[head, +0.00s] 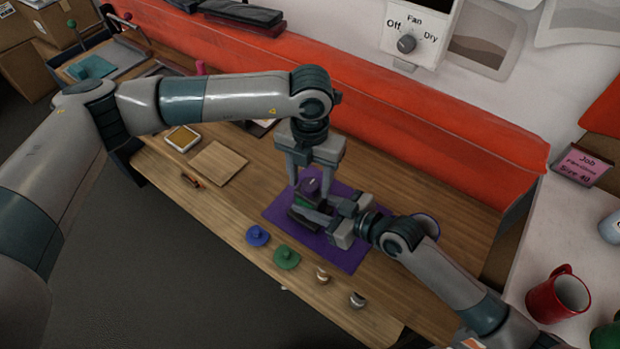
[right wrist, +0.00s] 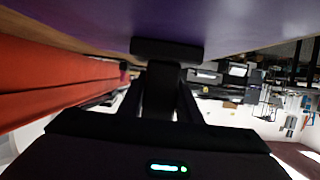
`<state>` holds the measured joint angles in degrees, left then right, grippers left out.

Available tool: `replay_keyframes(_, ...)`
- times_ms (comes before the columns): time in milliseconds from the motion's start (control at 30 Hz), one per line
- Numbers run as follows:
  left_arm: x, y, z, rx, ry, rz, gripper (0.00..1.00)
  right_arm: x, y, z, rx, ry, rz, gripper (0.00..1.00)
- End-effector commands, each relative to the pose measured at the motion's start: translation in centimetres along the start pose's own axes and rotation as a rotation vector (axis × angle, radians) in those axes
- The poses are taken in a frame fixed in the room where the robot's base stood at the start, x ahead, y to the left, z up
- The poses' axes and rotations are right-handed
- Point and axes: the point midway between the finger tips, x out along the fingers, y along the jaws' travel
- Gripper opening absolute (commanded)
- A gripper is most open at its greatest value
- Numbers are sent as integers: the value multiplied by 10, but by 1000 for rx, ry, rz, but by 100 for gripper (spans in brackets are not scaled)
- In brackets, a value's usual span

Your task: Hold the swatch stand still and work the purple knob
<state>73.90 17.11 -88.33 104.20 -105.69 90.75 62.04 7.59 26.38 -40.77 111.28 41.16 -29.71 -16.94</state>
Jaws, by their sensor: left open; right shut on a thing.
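The dark swatch stand (head: 303,217) is on a purple mat (head: 346,263), with the purple knob (head: 311,186) on top. My left gripper (head: 311,193) comes down from above, open, with one finger on each side of the knob. Whether the fingers touch it, I cannot tell. My right gripper (head: 325,216) comes in from the right and is shut on the stand, low down. Both grippers hide much of the stand. In the right wrist view, a dark block (right wrist: 168,48) shows at my right fingertips, with the purple mat (right wrist: 215,25) filling the top.
In front of the mat lie a blue knob-like piece (head: 257,236), a green one (head: 287,258) and two small round pieces (head: 322,275). A red padded barrier (head: 430,125) runs behind. A red mug (head: 558,295) stands right.

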Motion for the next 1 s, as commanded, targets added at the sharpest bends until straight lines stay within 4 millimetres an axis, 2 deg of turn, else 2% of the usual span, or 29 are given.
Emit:
replay_keyframes(200, 0, 0, 0, 0, 0, 0, 51, 0, 0, 0, 0, 0, 0, 1)
replay_keyframes(367, 0, 0, 0, 0, 0, 0, 13, 0, 0, 0, 0, 0, 0, 1)
replay_keyframes(400, 0, 0, 0, 0, 0, 0, 10, 0, 0, 0, 0, 0, 0, 1)
replay_keyframes(767, 0, 0, 0, 32, 0, 0, 9, 0, 0, 0, 0, 0, 0, 1)
replay_keyframes(1000, 0, 0, 0, 136, 0, 1, 9, 0, 0, 0, 0, -1, 0, 1)
